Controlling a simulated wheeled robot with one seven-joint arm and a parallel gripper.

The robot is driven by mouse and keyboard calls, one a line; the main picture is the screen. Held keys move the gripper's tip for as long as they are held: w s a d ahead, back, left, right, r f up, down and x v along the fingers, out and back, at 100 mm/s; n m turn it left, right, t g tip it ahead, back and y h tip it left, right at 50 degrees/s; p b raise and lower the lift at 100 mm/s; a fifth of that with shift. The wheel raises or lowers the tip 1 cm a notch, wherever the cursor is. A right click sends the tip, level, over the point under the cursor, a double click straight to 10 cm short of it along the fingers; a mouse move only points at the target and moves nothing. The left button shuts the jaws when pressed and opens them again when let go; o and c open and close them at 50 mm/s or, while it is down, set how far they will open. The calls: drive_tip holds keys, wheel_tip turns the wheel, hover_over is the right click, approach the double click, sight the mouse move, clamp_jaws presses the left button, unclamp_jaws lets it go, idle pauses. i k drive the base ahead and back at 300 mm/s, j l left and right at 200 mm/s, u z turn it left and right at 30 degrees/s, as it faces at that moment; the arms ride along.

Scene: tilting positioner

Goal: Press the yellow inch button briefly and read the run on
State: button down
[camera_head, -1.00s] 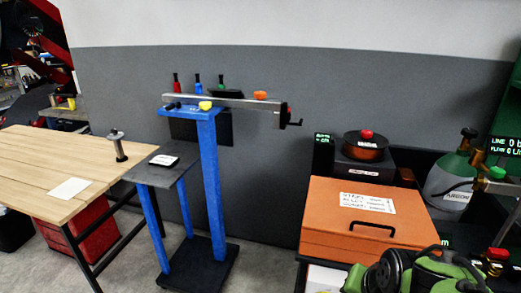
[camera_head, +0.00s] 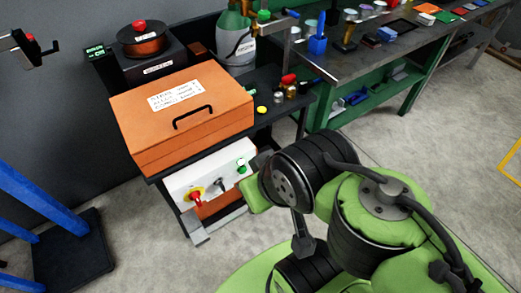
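A small round yellow button-like piece (camera_head: 262,110) sits on the dark bench top, just right of the orange case. A white control panel (camera_head: 212,180) below the case carries a red knob on a yellow surround (camera_head: 195,196), a dark switch (camera_head: 221,184) and a green button (camera_head: 241,166). I cannot read any label telling which is the inch button. My green and black arm is folded in the lower right, close to the panel's right end. I cannot make out my gripper's fingers.
The orange case (camera_head: 180,137) with a label and handle stands on the bench. A copper-coloured spool (camera_head: 143,44), a small green-lit display (camera_head: 95,52) and a gas cylinder (camera_head: 236,42) stand behind. A green workbench (camera_head: 372,92) is at right. Open floor (camera_head: 430,130) lies at right.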

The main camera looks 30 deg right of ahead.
sight(262, 110)
drive_tip(key=z, duration=0.45)
drive_tip(key=k+j, duration=0.1)
drive_tip(key=k, duration=1.05)
